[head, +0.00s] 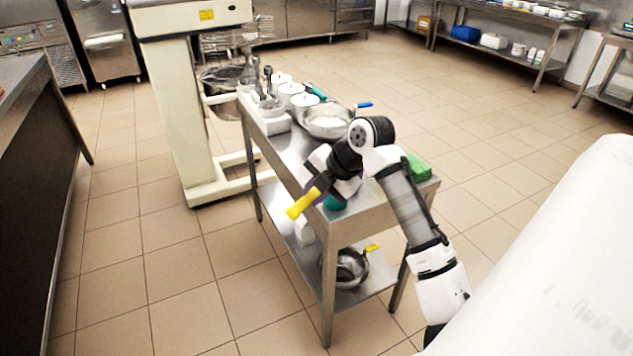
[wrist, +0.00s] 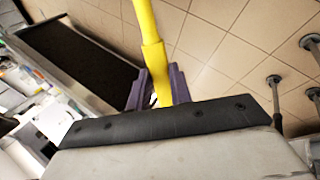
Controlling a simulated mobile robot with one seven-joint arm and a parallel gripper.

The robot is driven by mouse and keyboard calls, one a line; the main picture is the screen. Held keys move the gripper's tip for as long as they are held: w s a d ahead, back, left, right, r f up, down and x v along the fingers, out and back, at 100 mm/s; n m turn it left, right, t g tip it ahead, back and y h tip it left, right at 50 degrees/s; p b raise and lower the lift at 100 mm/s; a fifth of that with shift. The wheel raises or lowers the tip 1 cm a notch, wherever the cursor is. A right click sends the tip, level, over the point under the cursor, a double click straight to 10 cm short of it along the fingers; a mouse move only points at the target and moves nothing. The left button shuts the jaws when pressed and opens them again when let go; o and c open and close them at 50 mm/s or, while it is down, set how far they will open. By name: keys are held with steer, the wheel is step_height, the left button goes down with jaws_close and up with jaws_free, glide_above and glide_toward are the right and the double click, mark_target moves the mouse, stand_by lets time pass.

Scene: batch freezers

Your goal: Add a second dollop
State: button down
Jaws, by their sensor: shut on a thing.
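My gripper (wrist: 158,88) is shut on a yellow-handled tool (wrist: 148,30), with its purple fingers on either side of the handle. In the head view the yellow-handled tool (head: 303,203) sticks out past the cart's left edge, pointing down and left. Its working end cannot be made out in either view. A metal bowl (head: 328,133) with something pale inside stands on the cart top beyond my arm, with a blue-ended handle (head: 363,105) by its rim. I cannot identify a dollop in either view.
The steel cart (head: 388,213) also carries several white tubs (head: 304,101) and a green block (head: 418,168). A teal item (head: 335,203) is partly hidden by my arm. A metal pan (head: 350,270) is on the lower shelf.

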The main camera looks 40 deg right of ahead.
steer(key=g+p, duration=0.2)
steer(key=w+r+g+h+p, duration=0.1)
steer(key=g+p, duration=0.1)
steer(key=p, duration=0.1)
steer(key=w+g+p, duration=0.1)
steer(key=g+p, duration=0.1)
steer(key=shift+w+a+r+h+p, duration=0.1)
steer(key=shift+a+r+h+p, duration=0.1)
steer(key=shift+a+h+p, duration=0.15)
steer(key=shift+d+r+p, duration=0.1)
steer(key=shift+r+p, duration=0.5)
steer(key=shift+r, duration=0.35)
